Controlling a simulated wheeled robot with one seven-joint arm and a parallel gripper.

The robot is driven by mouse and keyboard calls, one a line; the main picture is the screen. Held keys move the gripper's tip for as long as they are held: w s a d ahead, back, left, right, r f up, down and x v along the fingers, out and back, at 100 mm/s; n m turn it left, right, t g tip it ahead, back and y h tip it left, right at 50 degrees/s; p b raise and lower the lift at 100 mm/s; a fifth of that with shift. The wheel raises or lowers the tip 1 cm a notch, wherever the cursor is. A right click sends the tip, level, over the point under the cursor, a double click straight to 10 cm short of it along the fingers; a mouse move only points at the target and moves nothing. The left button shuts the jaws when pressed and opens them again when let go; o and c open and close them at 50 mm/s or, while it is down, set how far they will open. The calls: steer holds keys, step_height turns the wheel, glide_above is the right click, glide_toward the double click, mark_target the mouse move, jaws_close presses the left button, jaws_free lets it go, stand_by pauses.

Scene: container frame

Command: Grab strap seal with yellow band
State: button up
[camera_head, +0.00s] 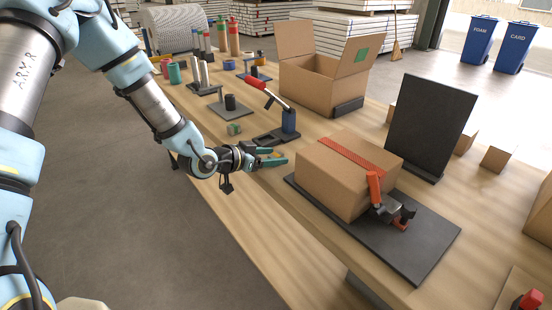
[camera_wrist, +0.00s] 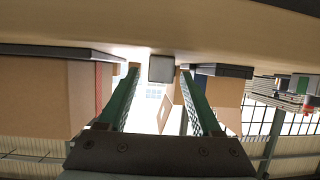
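My gripper (camera_head: 279,156) reaches over the near edge of the table, left of the taped box. Its two green fingers are open and nothing is visibly held. In the wrist view, which looks upside down, the open fingers (camera_wrist: 159,70) have a small grey block (camera_wrist: 162,69) between and beyond their tips, against the table surface. No yellow band can be made out on it, so I cannot tell if it is the strap seal. A small grey-green piece (camera_head: 234,129) lies on the table behind my gripper, too small to identify.
A closed carton (camera_head: 335,181) with red strapping sits on a dark mat (camera_head: 433,238) with a red-handled tool (camera_head: 376,190). An open carton (camera_head: 310,90) and an upright dark panel (camera_head: 430,125) stand farther back.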

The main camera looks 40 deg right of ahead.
jaws_close()
stand_by(0.3)
steer(key=shift+r, duration=0.1)
